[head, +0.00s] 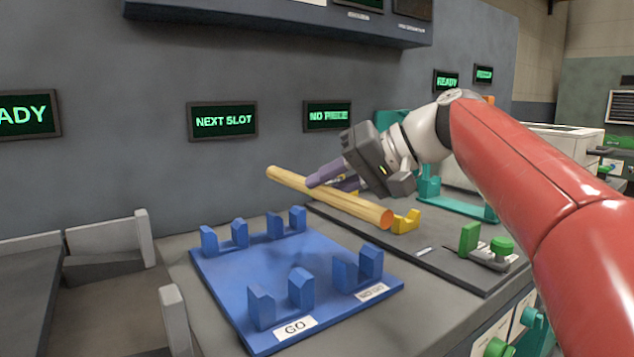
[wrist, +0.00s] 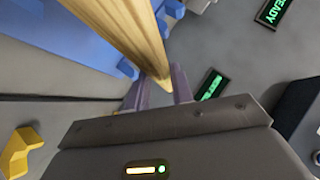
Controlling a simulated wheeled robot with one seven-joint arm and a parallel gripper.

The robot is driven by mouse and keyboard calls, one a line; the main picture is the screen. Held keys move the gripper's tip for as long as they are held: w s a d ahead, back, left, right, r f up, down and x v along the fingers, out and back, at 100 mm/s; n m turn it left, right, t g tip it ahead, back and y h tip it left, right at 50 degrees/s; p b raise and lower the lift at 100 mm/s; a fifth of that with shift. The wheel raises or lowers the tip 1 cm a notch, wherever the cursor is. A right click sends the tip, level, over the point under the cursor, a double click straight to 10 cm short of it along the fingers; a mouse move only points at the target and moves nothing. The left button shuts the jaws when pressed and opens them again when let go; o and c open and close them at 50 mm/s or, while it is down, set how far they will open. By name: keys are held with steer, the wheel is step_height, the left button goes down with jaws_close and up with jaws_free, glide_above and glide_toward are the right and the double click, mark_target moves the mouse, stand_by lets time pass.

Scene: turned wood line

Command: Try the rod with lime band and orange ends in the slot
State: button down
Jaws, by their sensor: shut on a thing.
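A long wooden rod (head: 290,179) is held in my gripper (head: 328,182) above the far right part of the blue stand. Its near end face looks orange in the head view. I cannot make out a lime band; the purple fingers cover part of the rod. The wrist view shows the rod (wrist: 128,30) running from the top edge down to the purple fingers (wrist: 158,92), shut on it. The blue stand (head: 270,262) has several upright posts in pairs, one group by a GO label and another by a second, blurred label. Which slot is meant cannot be told.
A yellow cradle (head: 405,221) stands on a dark plate just beyond the rod's near end. A green block (head: 469,238) and green knob (head: 502,246) are to the right. Grey rails (head: 105,238) lie left.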

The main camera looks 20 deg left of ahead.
steer(key=shift+f+b, duration=2.5)
steer(key=shift+f, duration=0.35)
steer(key=c, duration=1.1)
jaws_free()
steer(key=shift+c, duration=0.2)
